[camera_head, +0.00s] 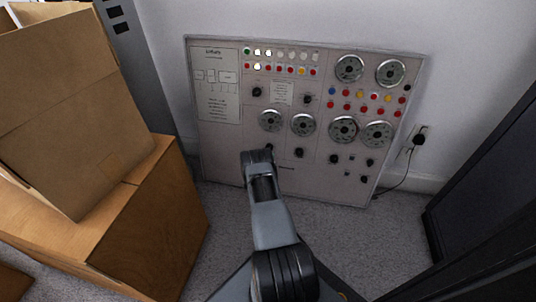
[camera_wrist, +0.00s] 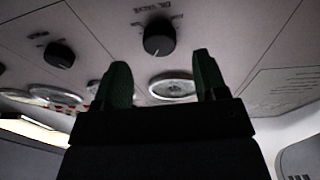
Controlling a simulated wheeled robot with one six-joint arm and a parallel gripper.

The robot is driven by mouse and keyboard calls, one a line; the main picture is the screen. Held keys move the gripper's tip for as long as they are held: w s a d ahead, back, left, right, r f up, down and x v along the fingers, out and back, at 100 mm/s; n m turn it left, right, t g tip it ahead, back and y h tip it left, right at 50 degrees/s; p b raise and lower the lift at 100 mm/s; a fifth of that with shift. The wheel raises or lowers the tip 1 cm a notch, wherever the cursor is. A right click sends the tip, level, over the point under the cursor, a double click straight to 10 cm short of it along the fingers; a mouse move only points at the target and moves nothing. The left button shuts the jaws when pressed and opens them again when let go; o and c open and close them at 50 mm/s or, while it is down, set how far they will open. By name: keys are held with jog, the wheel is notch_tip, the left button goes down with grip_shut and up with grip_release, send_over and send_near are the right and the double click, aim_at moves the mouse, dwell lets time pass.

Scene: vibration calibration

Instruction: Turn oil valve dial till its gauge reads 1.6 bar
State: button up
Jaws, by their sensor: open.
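The oil valve dial (camera_wrist: 159,38) is a round black knob with a pale mark, seen upside down beside its "OIL VALVE" label in the wrist view. In the head view the dial (camera_head: 269,147) peeks out just past the end of my arm. My gripper (camera_wrist: 163,75) is open and empty, its two dark fingers pointing at the panel, apart from the dial. The round gauge nearest the dial (camera_wrist: 173,86) shows between the fingers; it also shows in the head view (camera_head: 270,120). Its reading is too small to tell.
The grey control panel (camera_head: 225,155) leans against the wall, with more gauges, knobs and coloured buttons. Another black knob (camera_wrist: 59,54) sits beside the dial. Cardboard boxes (camera_head: 75,110) stand at left, a dark cabinet (camera_head: 480,160) at right. Carpet (camera_head: 345,240) lies clear before the panel.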

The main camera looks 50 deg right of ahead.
jog(key=shift+b+x, duration=0.65)
jog(key=shift+x, duration=1.3)
jog(key=shift+c, duration=0.3)
jog(key=c, duration=0.9)
jog(key=shift+o, duration=0.2)
jog(key=shift+n+t+y+b, duration=0.2)
jog(key=shift+n+t+b, duration=0.45)
jog(key=shift+n, duration=0.95)
jog(key=shift+n+t+y+b, duration=0.25)
jog(key=shift+n+b, duration=0.7)
jog(key=shift+n, duration=0.65)
jog(key=o, duration=0.9)
jog(key=shift+s, duration=0.1)
